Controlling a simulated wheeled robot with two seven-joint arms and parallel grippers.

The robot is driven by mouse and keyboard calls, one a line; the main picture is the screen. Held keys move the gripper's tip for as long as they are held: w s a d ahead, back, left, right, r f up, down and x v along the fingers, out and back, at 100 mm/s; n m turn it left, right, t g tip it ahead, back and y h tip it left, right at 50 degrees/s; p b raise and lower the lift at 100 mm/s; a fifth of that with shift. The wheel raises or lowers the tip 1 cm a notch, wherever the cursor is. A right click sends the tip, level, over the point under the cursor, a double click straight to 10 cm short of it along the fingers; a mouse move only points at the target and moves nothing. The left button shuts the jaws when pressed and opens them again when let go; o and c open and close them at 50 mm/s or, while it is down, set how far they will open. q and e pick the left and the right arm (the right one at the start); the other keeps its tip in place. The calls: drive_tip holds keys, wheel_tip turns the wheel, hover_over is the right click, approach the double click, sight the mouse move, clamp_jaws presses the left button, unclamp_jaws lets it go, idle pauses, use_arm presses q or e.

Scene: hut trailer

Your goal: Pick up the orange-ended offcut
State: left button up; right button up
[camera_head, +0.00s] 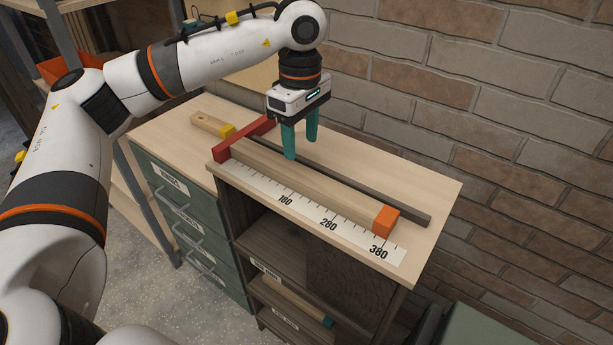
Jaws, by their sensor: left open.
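The orange-ended offcut (310,185) is a long pale wooden bar with an orange block end (386,220) at its right. It lies flat on the bench top (435,190), along a white scale strip (260,188) marked 180, 280 and 380. Its left end is by a red stop (245,138). My left gripper (301,149) is open and empty, pointing down. Its teal fingers are above the bar's left half, towards the back; the exact height gap is hard to tell. My right gripper does not show.
A dark rail (375,189) runs behind the offcut. A yellow-ended wooden piece (207,122) lies left of the red stop. A blue-ended piece (298,303) lies on a lower shelf. Green drawers (190,215) stand at left, and a brick wall (480,110) closes the back.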

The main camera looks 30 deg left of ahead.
sight(305, 174)
use_arm(q)
wheel_tip(305, 174, down, 4)
drive_tip(key=shift+r+p, duration=0.1)
drive_tip(key=shift+p, duration=0.2)
drive_tip(key=f, duration=0.1)
drive_tip(key=f+p, duration=0.1)
drive_tip(key=f, duration=0.1)
drive_tip(key=f+p, duration=0.1)
drive_tip(key=shift+w+d+f, duration=0.15)
drive_tip(key=shift+d+f, duration=0.15)
drive_tip(key=shift+f, duration=0.5)
drive_tip(key=shift+c, duration=0.2)
drive_tip(key=c, duration=1)
drive_tip(key=shift+o, duration=0.2)
drive_tip(key=shift+w+r, duration=0.1)
drive_tip(key=shift+r, duration=0.05)
